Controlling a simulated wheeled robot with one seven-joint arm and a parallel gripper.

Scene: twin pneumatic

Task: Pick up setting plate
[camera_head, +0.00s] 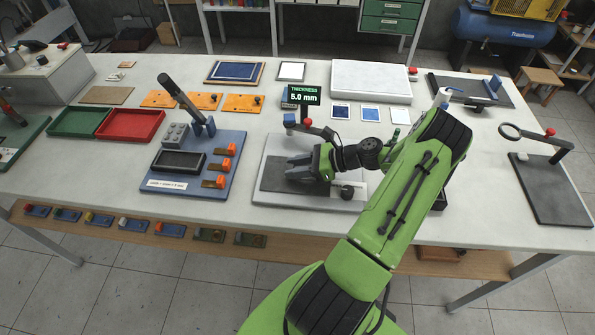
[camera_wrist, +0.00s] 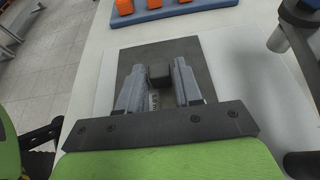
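My gripper (camera_head: 298,167) is low over a dark grey plate (camera_head: 274,174) on a pale base (camera_head: 262,195). In the wrist view my two grey fingers (camera_wrist: 159,82) stand apart on either side of a small dark block (camera_wrist: 158,73). Any gap between fingers and block is too small to judge, so I cannot tell whether they grip it. The dark plate (camera_wrist: 128,58) also shows around them. My fingers and wrist hide part of the dark plate.
A readout (camera_head: 304,95) shows 5.0 mm behind my gripper. A blue fixture board (camera_head: 196,188) with orange clips stands to the left. Green (camera_head: 82,122) and red (camera_head: 131,124) trays lie farther left. A magnifier stand (camera_head: 548,185) is at right. The front left table area is clear.

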